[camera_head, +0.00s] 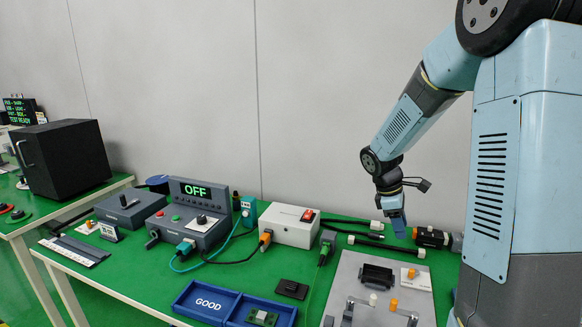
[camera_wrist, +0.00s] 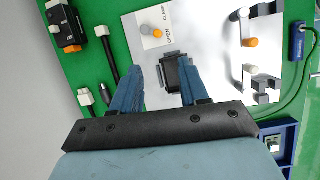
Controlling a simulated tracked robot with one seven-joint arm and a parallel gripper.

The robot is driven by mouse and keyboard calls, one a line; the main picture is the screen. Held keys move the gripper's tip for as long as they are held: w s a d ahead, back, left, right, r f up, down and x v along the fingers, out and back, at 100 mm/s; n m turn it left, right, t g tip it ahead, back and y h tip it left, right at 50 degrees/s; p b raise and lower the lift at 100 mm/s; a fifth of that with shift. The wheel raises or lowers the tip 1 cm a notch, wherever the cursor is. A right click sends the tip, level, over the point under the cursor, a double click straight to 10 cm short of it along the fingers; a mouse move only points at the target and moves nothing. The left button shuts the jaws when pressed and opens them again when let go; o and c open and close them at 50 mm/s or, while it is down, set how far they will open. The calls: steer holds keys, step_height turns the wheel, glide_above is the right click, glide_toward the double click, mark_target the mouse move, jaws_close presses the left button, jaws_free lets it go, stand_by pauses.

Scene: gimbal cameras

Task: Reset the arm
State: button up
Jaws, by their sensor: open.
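My arm reaches in from the right in the head view and bends down over the green table. My gripper (camera_head: 397,217) hangs above the right part of the table, near the back of a light grey fixture plate (camera_head: 346,279). In the wrist view my gripper (camera_wrist: 158,82) shows two blue fingers spread apart, with nothing held between them. Beyond the fingertips is a black holder (camera_wrist: 172,70) on the plate; the head view shows this holder (camera_head: 376,275) too. The fingers look above the plate, not touching it.
Cables cross the table. A black cabinet (camera_head: 64,159) stands far left.

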steer(key=s+a+r+m+t+y, duration=0.2)
steer(key=s+a+r+m, duration=0.3)
steer(key=s+r, duration=0.4)
steer(key=s+a+r+m+t+y, duration=0.2)
steer(key=s+a+r+m+t, duration=0.2)
steer(key=s, duration=1.1)
steer(key=shift+a+r+m+t, duration=0.35)
steer(key=shift+r+m, duration=1.45)
steer(key=shift+r, duration=0.7)
